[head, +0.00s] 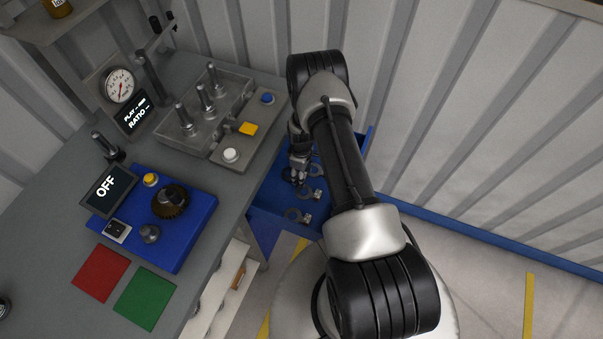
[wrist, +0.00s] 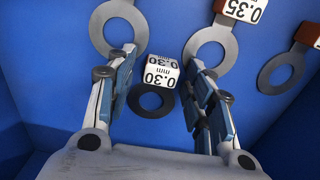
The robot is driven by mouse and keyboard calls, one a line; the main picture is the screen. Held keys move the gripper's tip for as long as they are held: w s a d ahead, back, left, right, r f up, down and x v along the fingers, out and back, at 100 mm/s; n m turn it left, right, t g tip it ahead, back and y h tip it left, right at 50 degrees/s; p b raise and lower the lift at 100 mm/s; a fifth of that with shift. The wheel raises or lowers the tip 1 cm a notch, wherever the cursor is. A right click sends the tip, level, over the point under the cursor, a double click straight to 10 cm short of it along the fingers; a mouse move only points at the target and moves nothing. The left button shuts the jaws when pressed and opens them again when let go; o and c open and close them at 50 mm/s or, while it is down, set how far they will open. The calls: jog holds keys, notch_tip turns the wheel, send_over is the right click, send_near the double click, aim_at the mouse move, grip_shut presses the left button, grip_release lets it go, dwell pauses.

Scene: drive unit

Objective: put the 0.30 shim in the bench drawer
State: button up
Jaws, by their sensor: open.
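The 0.30 shim (wrist: 152,102), a dark ring with a white "0.30 mm" tag, lies in the blue bench drawer (wrist: 60,60) in the wrist view. The open drawer (head: 263,228) also shows in the head view, beside the bench. My gripper (wrist: 162,62) is open and points down into the drawer. Its fingers stand apart on the left and right of the 0.30 shim, with nothing gripped. In the head view my gripper (head: 298,180) is over the drawer, and my arm hides part of it. I cannot tell the exact gap between the fingertips and the drawer floor.
Other shims with grey rings lie close by in the drawer, including a 0.35 shim (wrist: 211,48), a left ring (wrist: 98,38) and a right ring (wrist: 268,75). The bench (head: 60,230) carries a blue unit (head: 190,235), a clear-walled box (head: 212,118) and red and green squares.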

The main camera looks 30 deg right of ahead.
jog(key=shift+r, duration=0.15)
jog(key=s+a+r+m+t+p, duration=0.1)
jog(key=a+r, duration=0.1)
jog(key=r, duration=1.2)
jog(key=s+a+r+m+p, duration=0.1)
jog(key=a+r, duration=0.2)
jog(key=r, duration=1.1)
jog(key=a+r+m+t, duration=0.1)
jog(key=a+r, duration=0.1)
jog(key=r, duration=1.2)
jog(key=s+a+r+m+t, duration=0.15)
jog(key=s+a+r, duration=0.35)
jog(key=s+r, duration=0.6)
jog(key=s+a+r+m, duration=0.1)
jog(key=s, duration=0.5)
jog(key=s+a+r+m+t, duration=0.1)
jog(key=s+m, duration=0.1)
jog(key=s, duration=0.4)
jog(key=shift+a+r, duration=0.25)
jog(key=shift+a, duration=0.1)
